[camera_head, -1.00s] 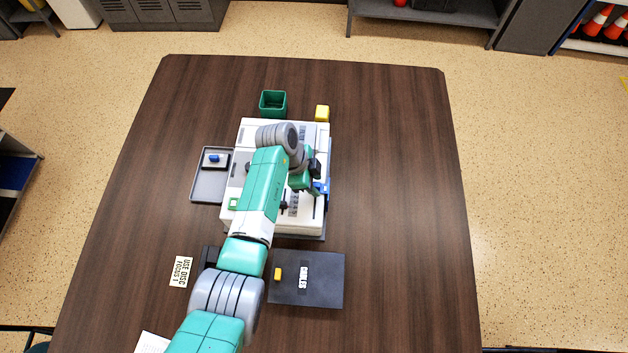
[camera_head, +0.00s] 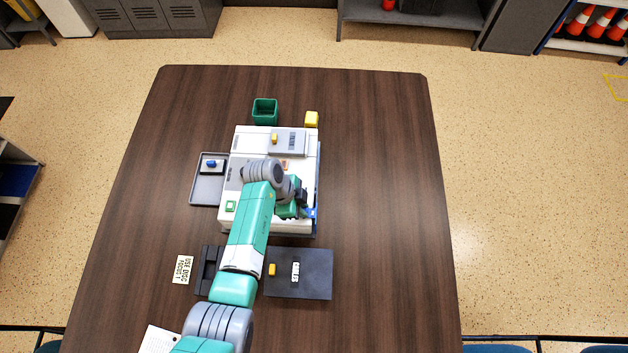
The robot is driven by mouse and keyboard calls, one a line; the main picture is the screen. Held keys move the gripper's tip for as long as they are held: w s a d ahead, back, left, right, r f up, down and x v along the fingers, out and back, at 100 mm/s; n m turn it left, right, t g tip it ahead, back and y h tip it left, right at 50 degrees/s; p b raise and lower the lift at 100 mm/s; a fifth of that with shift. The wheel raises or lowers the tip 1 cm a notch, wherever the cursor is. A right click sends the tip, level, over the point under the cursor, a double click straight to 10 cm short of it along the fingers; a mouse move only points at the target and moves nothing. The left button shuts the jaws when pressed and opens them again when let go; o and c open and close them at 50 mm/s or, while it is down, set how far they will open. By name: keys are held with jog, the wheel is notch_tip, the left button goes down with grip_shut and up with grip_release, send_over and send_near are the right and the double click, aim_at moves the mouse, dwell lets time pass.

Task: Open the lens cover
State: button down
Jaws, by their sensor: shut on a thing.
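A white machine (camera_head: 243,146) stands in the middle of the table. A grey panel with a yellow knob (camera_head: 288,142) lies on the back of its top. My gripper (camera_head: 305,211) is over the machine's right front edge, shut on a small blue part (camera_head: 313,213). The fingertips are small and partly hidden, so the exact grasp is hard to see. My arm covers the middle and front of the machine's top. I cannot tell for sure which part is the lens cover.
A green bin (camera_head: 265,112) and a yellow block (camera_head: 312,119) stand behind the machine. A grey tray (camera_head: 194,195) with a blue-topped item is at its left. A dark labelled box (camera_head: 315,275) lies in front, near a paper sign (camera_head: 183,269). The table's right side is clear.

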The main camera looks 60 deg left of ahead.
jog(key=c, duration=1.4)
grip_release()
jog(key=shift+a, duration=0.1)
jog(key=p+v, duration=0.1)
jog(key=v, duration=0.7)
